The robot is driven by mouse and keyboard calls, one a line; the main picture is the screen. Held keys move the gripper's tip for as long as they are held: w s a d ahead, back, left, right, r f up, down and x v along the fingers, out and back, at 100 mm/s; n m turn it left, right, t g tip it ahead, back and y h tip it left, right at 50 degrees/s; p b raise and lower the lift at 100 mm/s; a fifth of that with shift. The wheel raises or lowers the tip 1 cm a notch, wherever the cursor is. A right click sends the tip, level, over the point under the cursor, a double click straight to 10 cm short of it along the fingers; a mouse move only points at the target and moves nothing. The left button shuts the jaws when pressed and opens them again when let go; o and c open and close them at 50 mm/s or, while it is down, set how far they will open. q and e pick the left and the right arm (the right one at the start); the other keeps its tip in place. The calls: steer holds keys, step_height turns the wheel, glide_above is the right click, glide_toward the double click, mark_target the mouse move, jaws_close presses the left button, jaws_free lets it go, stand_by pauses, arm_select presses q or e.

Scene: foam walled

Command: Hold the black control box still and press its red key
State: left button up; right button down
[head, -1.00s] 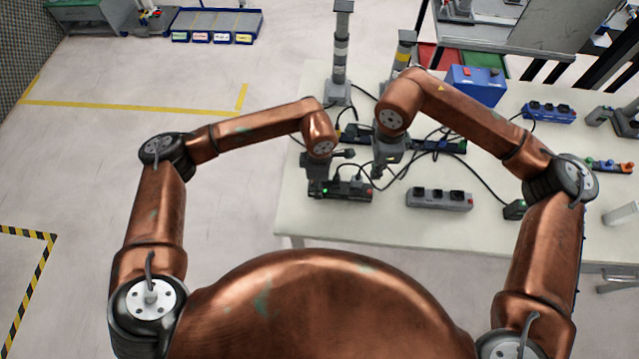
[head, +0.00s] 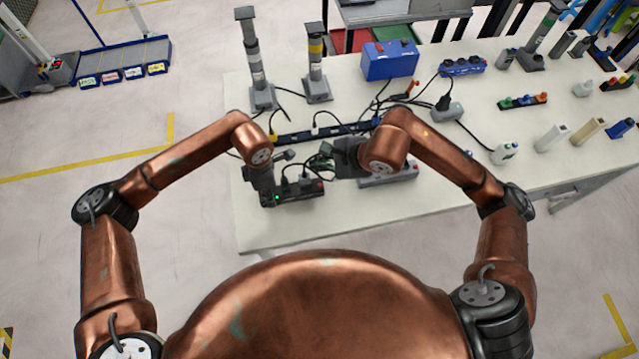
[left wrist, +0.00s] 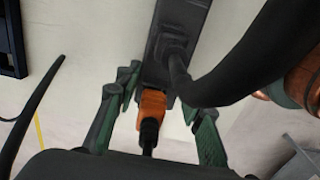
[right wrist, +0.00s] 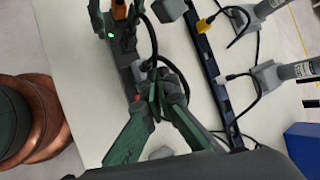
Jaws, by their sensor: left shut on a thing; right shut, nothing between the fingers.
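The black control box (head: 300,191) lies on the table with a green light at its left end. Its red key (head: 319,184) is at the right end; the right wrist view also shows the red key (right wrist: 137,97). My left gripper (head: 267,192) is at the box's left end. In the left wrist view its fingers (left wrist: 158,95) straddle that end and the orange plug (left wrist: 151,104), closed on the box. My right gripper (head: 325,152) is shut and empty, beyond the box; in the right wrist view its fingertips (right wrist: 160,84) are close beside the red key. Contact cannot be told.
A black cable (right wrist: 153,45) loops from the box near my right fingers. A grey socket strip (head: 390,174) lies to the right, partly behind my right arm. A dark blue rail (head: 300,135), two grey posts and a blue box (head: 390,60) stand behind. The front table edge is clear.

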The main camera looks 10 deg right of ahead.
mark_target(322, 187)
steer(key=shift+s+d+r+m+t+y, duration=0.3)
steer(key=shift+s+d+r+t, duration=0.2)
steer(key=shift+t, duration=0.2)
steer(key=shift+f, duration=4.45)
steer(key=shift+f, duration=0.1)
steer(key=shift+f, duration=0.3)
steer(key=shift+f, duration=0.55)
steer(key=shift+r, duration=0.95)
steer(key=shift+r, duration=0.15)
